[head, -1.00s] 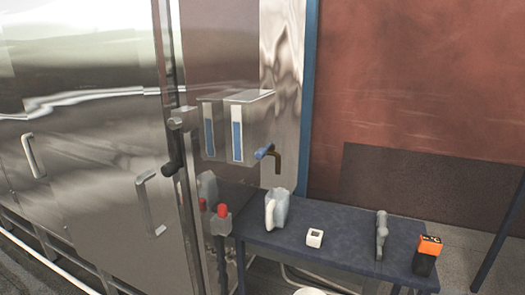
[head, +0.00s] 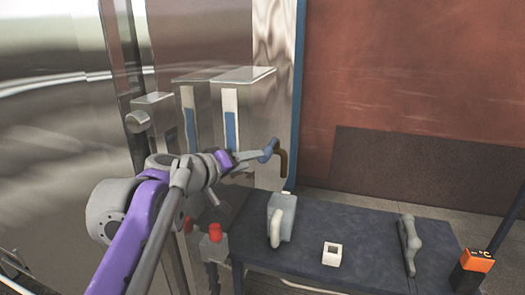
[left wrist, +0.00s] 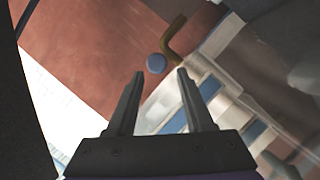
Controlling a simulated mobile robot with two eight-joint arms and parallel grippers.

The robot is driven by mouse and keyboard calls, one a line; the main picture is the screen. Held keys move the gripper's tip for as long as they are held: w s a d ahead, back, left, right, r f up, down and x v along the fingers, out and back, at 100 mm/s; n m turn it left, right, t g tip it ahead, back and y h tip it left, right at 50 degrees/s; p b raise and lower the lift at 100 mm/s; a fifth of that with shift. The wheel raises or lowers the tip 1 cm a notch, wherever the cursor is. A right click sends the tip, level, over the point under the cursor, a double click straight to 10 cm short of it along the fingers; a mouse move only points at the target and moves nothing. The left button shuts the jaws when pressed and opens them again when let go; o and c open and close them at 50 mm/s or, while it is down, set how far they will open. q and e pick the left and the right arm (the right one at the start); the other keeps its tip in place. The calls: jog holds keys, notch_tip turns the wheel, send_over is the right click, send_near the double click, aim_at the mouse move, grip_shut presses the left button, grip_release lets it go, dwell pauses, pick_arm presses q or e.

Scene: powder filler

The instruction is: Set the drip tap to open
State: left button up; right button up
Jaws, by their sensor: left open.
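The drip tap is a brown bent spout (head: 283,162) with a blue handle (head: 270,149), on the side of the steel cabinet with the level windows. In the left wrist view the round blue handle end (left wrist: 156,64) shows beyond and between my open fingertips, with the brown spout (left wrist: 176,42) behind it to the right. My left gripper (head: 252,155) reaches from the left close to the handle. In the left wrist view the gripper (left wrist: 160,73) is open and empty. Whether a finger touches the handle I cannot tell. My right gripper is not in view.
Below the tap, a dark blue table (head: 310,262) holds a grey jug (head: 283,215), a small white square cup (head: 332,254) and a grey tool (head: 410,243). An orange and black device (head: 474,268) is at its right end. A red button (head: 215,232) is left of the table.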

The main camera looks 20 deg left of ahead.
aim_at(269, 148)
pick_arm(q)
jog(key=x, duration=1)
jog(key=shift+w+d, duration=0.2)
jog(key=shift+w, duration=0.05)
jog(key=shift+r, duration=0.2)
grip_shut()
dwell(0.9)
